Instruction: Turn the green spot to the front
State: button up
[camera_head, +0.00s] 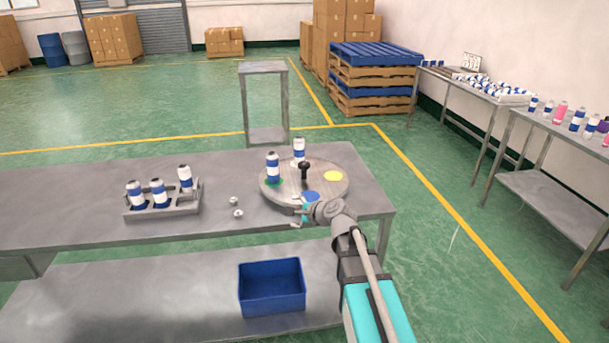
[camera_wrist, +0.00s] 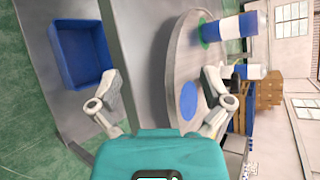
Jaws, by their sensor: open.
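The round grey turntable (camera_head: 318,190) lies on the metal table with a black knob (camera_head: 304,171) at its centre. The green spot (camera_head: 281,181) is on its left side, mostly under a blue-and-white can (camera_head: 272,167); the green spot (camera_wrist: 205,32) and can (camera_wrist: 230,28) also show in the wrist view. The blue spot (camera_head: 312,197) is at the front and the yellow spot (camera_head: 333,176) at the right. Another can (camera_head: 299,149) stands at the back. My gripper (camera_head: 303,214) is open and empty at the turntable's front edge, beside the blue spot.
A blue bin (camera_head: 272,287) sits on the lower shelf. The left part of the tabletop (camera_head: 60,195) is clear.

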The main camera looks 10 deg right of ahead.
aim_at(306, 168)
jog(key=w+d+m+t, duration=0.1)
jog(key=m, duration=0.1)
jog(key=w+m+t+b, duration=0.1)
jog(key=w+m, duration=0.1)
jog(key=w+d+m+t+b, duration=0.1)
jog(key=w+m, duration=0.1)
jog(key=shift+d+r, duration=0.3)
jog(key=shift+r, duration=0.1)
jog(key=w+d+m+t+h+b, duration=0.1)
jog(key=d+m, duration=0.1)
jog(key=m, duration=0.1)
jog(key=w+d+m+t+h+b, duration=0.1)
jog(key=w+d+m, duration=0.1)
jog(key=m, duration=0.1)
jog(key=w+d+r+m+t+h, duration=0.1)
jog(key=m, duration=0.3)
jog(key=shift+w+d+t+b, duration=0.35)
jog(key=shift+d+t+b, duration=0.05)
jog(key=shift+w+d+m+h, duration=0.2)
jog(key=shift+d+m+h, duration=0.45)
jog(key=shift+m, duration=0.25)
jog(key=shift+a, duration=0.15)
jog(key=shift+w, duration=0.2)
jog(key=x, duration=1.3)
jog(key=shift+w+a+r, duration=0.1)
jog(key=shift+w+r, duration=0.15)
jog(key=shift+r, duration=0.05)
jog(key=c, duration=1.4)
jog(key=shift+o, duration=0.2)
